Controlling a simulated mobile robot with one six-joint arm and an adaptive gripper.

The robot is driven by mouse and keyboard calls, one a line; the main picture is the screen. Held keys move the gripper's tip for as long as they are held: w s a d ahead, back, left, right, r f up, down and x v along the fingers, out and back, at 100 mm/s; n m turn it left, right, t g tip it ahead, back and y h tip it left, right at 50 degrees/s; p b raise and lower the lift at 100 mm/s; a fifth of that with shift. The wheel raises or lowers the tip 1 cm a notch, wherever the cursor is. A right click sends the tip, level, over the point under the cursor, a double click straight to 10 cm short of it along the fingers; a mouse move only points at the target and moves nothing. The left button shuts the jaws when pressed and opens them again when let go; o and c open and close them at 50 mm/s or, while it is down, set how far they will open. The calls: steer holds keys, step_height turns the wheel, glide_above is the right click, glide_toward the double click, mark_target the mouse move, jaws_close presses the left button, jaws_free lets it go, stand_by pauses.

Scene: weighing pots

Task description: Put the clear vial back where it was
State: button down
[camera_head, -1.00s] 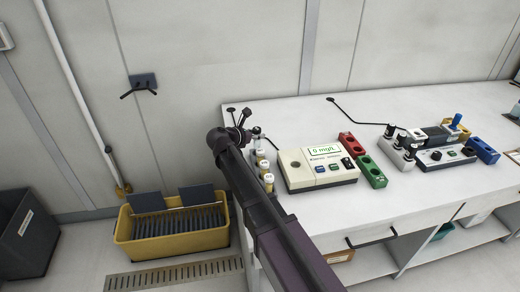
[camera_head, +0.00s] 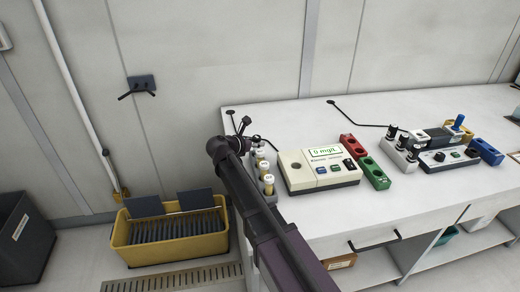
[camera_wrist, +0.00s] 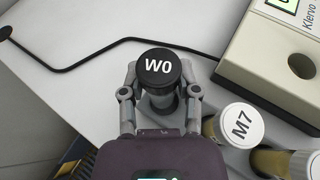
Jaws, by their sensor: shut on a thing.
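A vial with a black cap marked W0 (camera_wrist: 159,67) is between the fingers of my gripper (camera_wrist: 159,95) in the wrist view. My gripper is shut on it. A grey rack (camera_wrist: 236,157) lies below and to the right, with its end beside the held vial. I cannot tell whether the vial's foot is in a hole of the rack. The rack also shows in the head view (camera_head: 269,196), at the bench's left end, with several pale-capped vials (camera_head: 263,166) in a row. There, my arm hides most of my gripper and the held vial.
A cream meter (camera_head: 318,171) stands right of the rack. A red block (camera_head: 350,145) and a green block (camera_head: 375,174) are beyond it. A second station with black-capped vials (camera_head: 391,131) stands farther right. The front of the bench (camera_head: 430,200) is clear. A yellow bin (camera_head: 195,238) is on the floor.

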steer(key=shift+f+b, duration=0.3)
steer(key=shift+f, duration=0.3)
steer(key=c, duration=0.6)
jaws_free()
steer(key=shift+a+r, duration=0.1)
steer(key=shift+p+v, duration=2.35)
steer(key=shift+v, duration=3.6)
